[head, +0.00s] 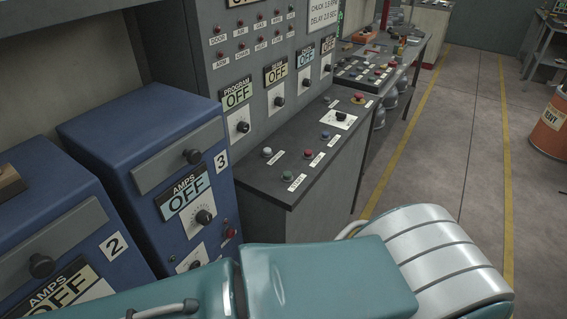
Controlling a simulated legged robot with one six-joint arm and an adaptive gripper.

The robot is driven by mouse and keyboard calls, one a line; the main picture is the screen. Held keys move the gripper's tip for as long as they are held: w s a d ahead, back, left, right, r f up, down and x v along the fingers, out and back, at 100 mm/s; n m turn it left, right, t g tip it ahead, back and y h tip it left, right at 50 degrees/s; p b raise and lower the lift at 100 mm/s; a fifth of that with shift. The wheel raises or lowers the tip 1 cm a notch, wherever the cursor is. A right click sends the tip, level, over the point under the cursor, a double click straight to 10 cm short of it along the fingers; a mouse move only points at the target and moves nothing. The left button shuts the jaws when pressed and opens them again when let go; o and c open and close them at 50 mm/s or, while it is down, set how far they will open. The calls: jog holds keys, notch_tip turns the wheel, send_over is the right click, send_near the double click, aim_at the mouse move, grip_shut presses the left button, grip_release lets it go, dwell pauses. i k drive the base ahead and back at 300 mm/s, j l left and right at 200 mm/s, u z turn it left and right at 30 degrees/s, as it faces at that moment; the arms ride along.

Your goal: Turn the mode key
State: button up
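A dark key or knob (341,116) sits on a small white plate on the sloped top of the grey control console (305,140). It looks like the mode key, but its label is too small to read. A red mushroom button (359,97) is just beyond it. Several coloured push buttons lie nearer on the same console. My teal and white arm parts cross the bottom of the head view, below and apart from the console. My gripper is not in view.
Blue cabinets with AMPS OFF signs, numbered 2 (50,240) and 3 (150,175), stand at left. A grey panel (240,60) with several knobs and OFF signs rises behind the console. An orange drum (551,125) stands at right. The floor (440,150) between yellow lines is clear.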

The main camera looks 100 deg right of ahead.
aim_at(340, 116)
jog(key=z, duration=3.8)
jog(key=l, duration=1.35)
jog(key=i+l, duration=0.2)
jog(key=l, duration=0.15)
jog(key=i+l, duration=0.15)
jog(key=l, duration=0.2)
jog(key=i+l+u, duration=0.1)
jog(key=l, duration=0.3)
jog(key=i+l, duration=0.4)
jog(key=i, duration=0.35)
jog(key=i+l, duration=0.1)
jog(key=i, duration=0.45)
jog(key=i+j, duration=0.3)
jog(key=j+u, duration=0.05)
